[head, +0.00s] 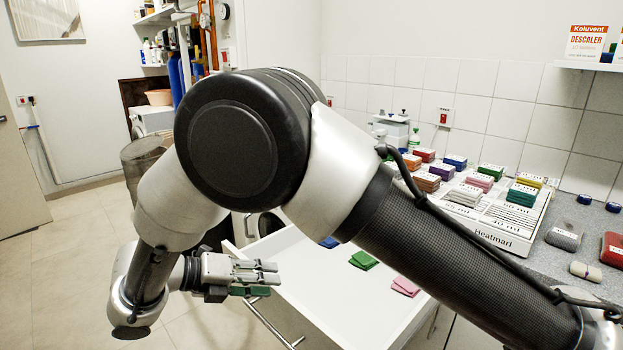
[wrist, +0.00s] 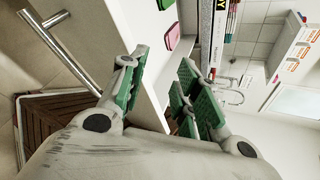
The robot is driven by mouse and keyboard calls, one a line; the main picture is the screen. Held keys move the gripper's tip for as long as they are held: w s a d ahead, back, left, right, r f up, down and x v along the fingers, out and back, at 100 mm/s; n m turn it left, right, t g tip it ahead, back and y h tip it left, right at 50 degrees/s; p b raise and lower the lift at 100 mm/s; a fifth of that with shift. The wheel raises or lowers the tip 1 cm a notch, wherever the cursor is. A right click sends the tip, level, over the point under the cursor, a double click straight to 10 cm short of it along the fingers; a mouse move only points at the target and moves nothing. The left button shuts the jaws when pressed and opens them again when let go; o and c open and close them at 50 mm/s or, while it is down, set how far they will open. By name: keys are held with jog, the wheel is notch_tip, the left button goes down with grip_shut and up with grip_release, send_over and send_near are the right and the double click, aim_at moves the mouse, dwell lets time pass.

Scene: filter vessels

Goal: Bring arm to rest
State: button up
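My arm crosses the head view, with its large black elbow joint in the middle. My gripper (head: 272,278) is at the lower left, beside the open white drawer (head: 310,262) and near its front edge. In the wrist view my gripper (wrist: 163,65) has green-padded fingers with a clear gap between them. It is open and nothing shows between the fingers.
The drawer holds a green pad (head: 363,260), a pink pad (head: 405,286) and a partly hidden blue pad (head: 329,242). Its bar handle (wrist: 62,52) is close to the gripper. A tray (head: 500,238) of coloured blocks stands on the counter. Free floor (head: 60,270) lies left.

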jog(key=w+d+r+m+g+y, duration=0.3)
jog(key=d+r+m, duration=0.5)
jog(key=d, duration=0.5)
jog(key=w+d+r+m+g+y, duration=0.25)
jog(key=d+r+m, duration=0.55)
jog(key=d, duration=0.5)
jog(key=s+d+r+m+t+y, duration=0.2)
jog(key=s+d+m+y, duration=0.1)
jog(key=s+d+m, duration=0.5)
jog(key=s+d+r+m+t+y, duration=0.2)
jog(key=s+d+m, duration=0.6)
jog(key=d+m, duration=0.5)
jog(key=shift+s+d+r+y, duration=0.25)
jog(key=shift+d+r+y, duration=0.15)
jog(key=shift+r+y, duration=0.05)
